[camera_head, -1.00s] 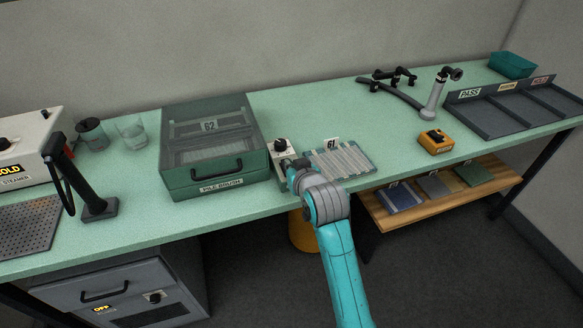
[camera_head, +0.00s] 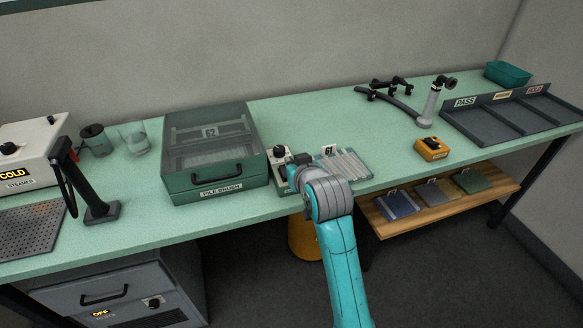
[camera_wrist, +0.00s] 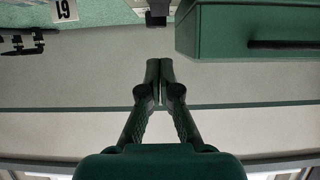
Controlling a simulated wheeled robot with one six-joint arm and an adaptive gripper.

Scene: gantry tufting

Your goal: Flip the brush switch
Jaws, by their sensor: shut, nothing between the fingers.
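The brush switch is a small pale box with a black knob (camera_head: 281,150), standing just right of the green pile brush machine (camera_head: 221,190). My gripper (camera_head: 298,160) is at the right of the switch box in the head view, close to the knob. The wrist partly hides it, and I cannot tell if it touches. In the wrist view my gripper's two dark fingers (camera_wrist: 160,66) are together with nothing between them. The pile brush machine (camera_wrist: 245,30) is at the upper right there, and a small dark part (camera_wrist: 157,18) shows just beyond the fingertips.
A striped sample on a tray labelled 61 (camera_head: 345,165) lies right of my gripper. A yellow box with a black control (camera_head: 432,149) is further right, before the sorting tray (camera_head: 510,120). The steamer (camera_head: 30,150) is at the far left. Bench between sample and yellow box is clear.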

